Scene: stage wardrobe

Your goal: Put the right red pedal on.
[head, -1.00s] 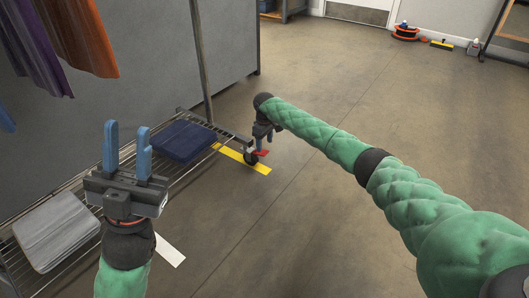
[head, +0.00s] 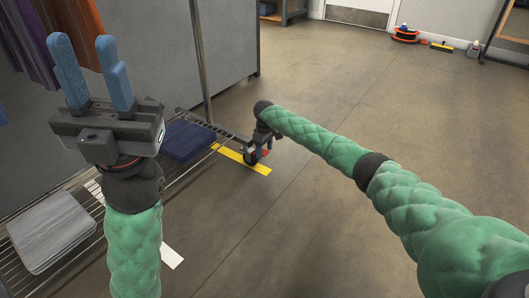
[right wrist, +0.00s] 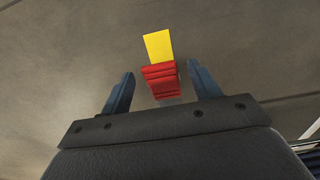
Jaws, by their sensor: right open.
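The red pedal (right wrist: 162,80) is on the wheel at the near corner of the wheeled rack. In the right wrist view it lies between the two blue fingers of my right gripper (right wrist: 161,88), with gaps at both sides. In the head view only a small red part of the pedal (head: 265,152) shows beside my right gripper (head: 260,148), which hides much of the wheel. My right gripper is open and low near the floor. My left gripper (head: 84,42) is open and empty, raised above the rack, its fingers pointing up.
A yellow strip (head: 230,154) lies on the floor under the wheel. The rack's wire shelf (head: 198,158) holds a folded blue cloth (head: 187,140) and a grey one (head: 50,230). Clothes (head: 82,35) hang at upper left.

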